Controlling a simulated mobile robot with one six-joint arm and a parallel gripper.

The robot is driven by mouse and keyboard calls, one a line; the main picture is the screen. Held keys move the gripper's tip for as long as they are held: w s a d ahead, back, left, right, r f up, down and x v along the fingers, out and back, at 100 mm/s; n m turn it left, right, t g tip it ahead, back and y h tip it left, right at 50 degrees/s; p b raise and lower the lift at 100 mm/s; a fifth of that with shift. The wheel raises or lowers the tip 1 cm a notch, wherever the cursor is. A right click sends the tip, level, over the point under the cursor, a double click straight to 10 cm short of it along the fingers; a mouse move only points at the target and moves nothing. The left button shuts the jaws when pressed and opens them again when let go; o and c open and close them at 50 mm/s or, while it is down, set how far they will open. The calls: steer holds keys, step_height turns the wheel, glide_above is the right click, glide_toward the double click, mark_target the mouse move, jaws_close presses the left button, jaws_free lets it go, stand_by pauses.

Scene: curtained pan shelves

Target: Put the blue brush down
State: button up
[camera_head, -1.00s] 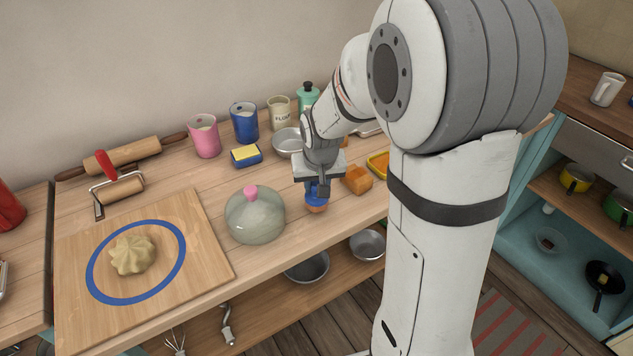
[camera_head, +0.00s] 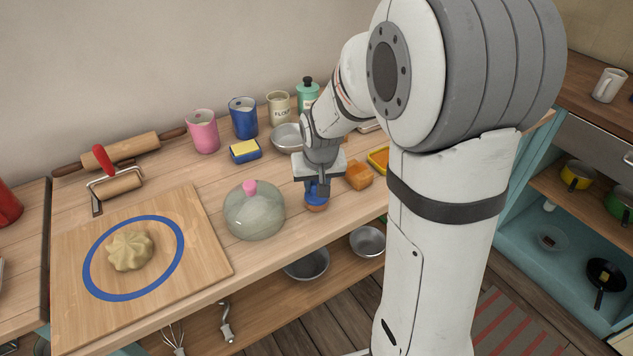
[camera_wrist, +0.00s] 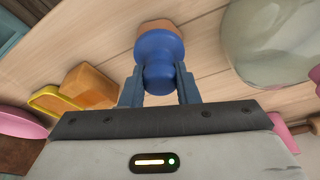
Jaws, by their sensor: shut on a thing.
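The blue brush (camera_head: 316,198) has a blue handle and a tan lower end. It is upright, with its lower end at or just above the wooden counter (camera_head: 185,175); I cannot tell whether it touches. My gripper (camera_head: 317,187) points down and is shut on the brush's blue handle. In the wrist view the blue brush (camera_wrist: 158,58) sits between the two fingers of my gripper (camera_wrist: 160,85). Its tan end points away from the gripper, against the counter's planks.
A glass dome (camera_head: 254,214) with a pink knob stands close left of the brush. An orange block (camera_head: 358,176) and a yellow-rimmed tray (camera_head: 379,158) are close right. A blue and yellow sponge (camera_head: 245,151) and a metal bowl (camera_head: 288,137) lie behind. The counter's front edge is near.

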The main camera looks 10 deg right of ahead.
steer(key=shift+f, duration=0.3)
steer(key=o, duration=1)
steer(key=shift+c, duration=0.2)
steer(key=v, duration=0.7)
steer(key=shift+r+b, duration=0.35)
steer(key=shift+b, duration=0.05)
steer(key=shift+s, duration=0.15)
steer(key=shift+c, duration=0.5)
jaws_close()
